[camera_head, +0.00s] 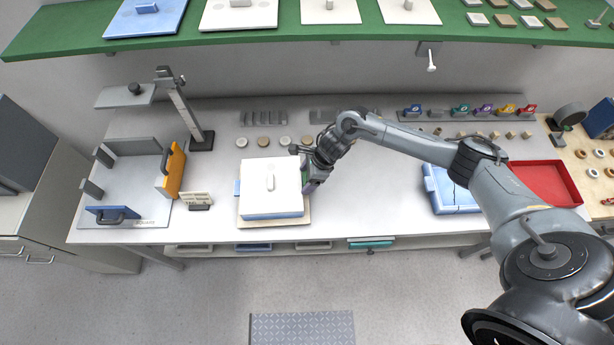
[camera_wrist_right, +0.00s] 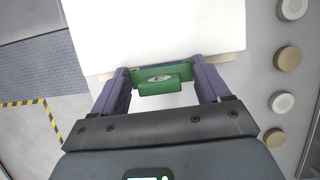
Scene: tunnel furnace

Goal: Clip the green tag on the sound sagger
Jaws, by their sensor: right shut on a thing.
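A white lidded sagger (camera_head: 271,205) with a small knob stands on a thin tan board in the middle of the bench; its edge fills the top of the right wrist view (camera_wrist_right: 160,30). My right gripper (camera_head: 308,178) is at the sagger's right side, its purple fingers shut on the green tag (camera_wrist_right: 162,80). The tag is right at the sagger's edge; I cannot tell whether it is clipped on. Another pale blue-white sagger (camera_head: 448,188), with a dark crack-like line, lies further right, partly behind my arm. My left gripper is out of view.
Other coloured tags (camera_head: 484,110) stand along the back right. A red tray (camera_head: 543,183) is at the right. A green shelf (camera_head: 290,27) overhangs the back.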

